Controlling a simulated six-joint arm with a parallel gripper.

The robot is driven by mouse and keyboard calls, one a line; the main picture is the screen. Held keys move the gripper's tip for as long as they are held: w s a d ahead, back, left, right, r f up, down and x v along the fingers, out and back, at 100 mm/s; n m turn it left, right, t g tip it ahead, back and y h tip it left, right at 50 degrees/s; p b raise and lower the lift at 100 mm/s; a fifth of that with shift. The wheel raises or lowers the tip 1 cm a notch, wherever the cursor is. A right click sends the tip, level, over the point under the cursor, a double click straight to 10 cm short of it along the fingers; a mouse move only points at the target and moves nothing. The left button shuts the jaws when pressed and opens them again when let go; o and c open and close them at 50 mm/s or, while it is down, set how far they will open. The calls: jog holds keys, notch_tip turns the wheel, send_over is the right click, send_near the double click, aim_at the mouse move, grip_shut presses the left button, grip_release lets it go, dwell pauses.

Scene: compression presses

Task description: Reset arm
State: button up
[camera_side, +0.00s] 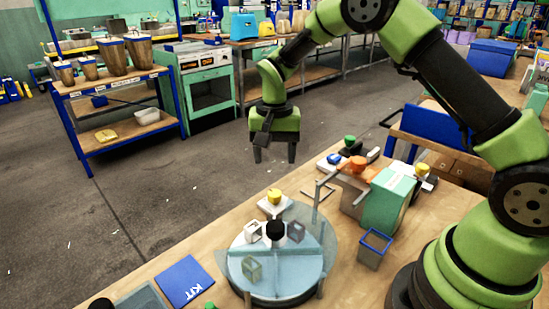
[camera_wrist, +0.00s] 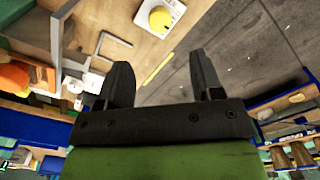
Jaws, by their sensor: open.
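My gripper (camera_side: 274,152) hangs from my green arm, pointing down, in the side view. It is high above the far edge of the wooden workbench (camera_side: 150,262). Its two dark fingers are apart with nothing between them. In the wrist view my gripper (camera_wrist: 165,82) also shows both fingers spread, with bench edge and grey floor beyond them. Nothing touches the fingers.
A round turntable (camera_side: 262,292) with clear dividers and small cubes stands on the bench. Beside it are a yellow-knobbed white block (camera_side: 274,202), a mint box (camera_side: 388,200), a blue-rimmed bin (camera_side: 372,250) and a blue KIT mat (camera_side: 184,281). Open air surrounds my gripper.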

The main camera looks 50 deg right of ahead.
jog(key=s+a+r+n+t, duration=0.1)
jog(key=s+r+t, duration=0.1)
jog(key=s+r, duration=0.45)
jog(key=s+a+r+n+t, duration=0.1)
jog(key=s+r, duration=0.2)
jog(key=r, duration=0.6)
jog(key=s+a+r+n+t+y, duration=0.1)
jog(key=s+t, duration=0.1)
jog(key=s, duration=0.5)
jog(key=s+a+r+n+t+y, duration=0.1)
jog(key=s+r+n+t, duration=0.1)
jog(key=s, duration=0.5)
jog(key=shift+s+r, duration=0.15)
jog(key=shift+s, duration=0.05)
